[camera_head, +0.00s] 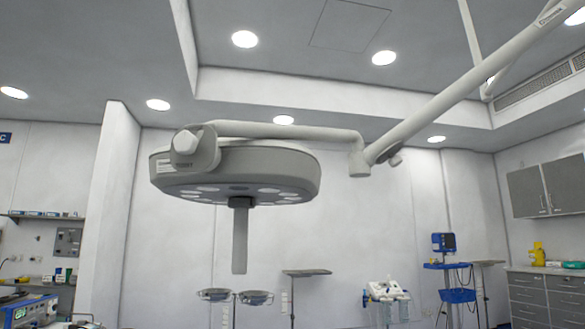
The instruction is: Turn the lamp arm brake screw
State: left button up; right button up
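The surgical lamp (235,172) hangs in the upper middle of the view, a grey round head with several light panels on its underside and a grey handle (240,235) pointing down. A thin curved lamp arm (290,131) runs from the head's left-side mount to an elbow joint (359,162). A thicker arm (460,82) rises from there to the upper right. A small dark and grey knob-like part (394,157) sits under the thick arm beside the elbow; I cannot tell if it is the brake screw. Neither of my grippers is in view.
Two steel bowls on stands (256,297) and a small tray stand (306,273) are below the lamp. A blue equipment cart (457,294) and grey cabinets (548,297) stand at the right. A blue device (28,312) is at lower left. The space around the lamp looks open.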

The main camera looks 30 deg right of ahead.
aim_at(394, 161)
jog(key=u, duration=1.8)
jog(key=k, duration=1.05)
jog(key=z, duration=1.8)
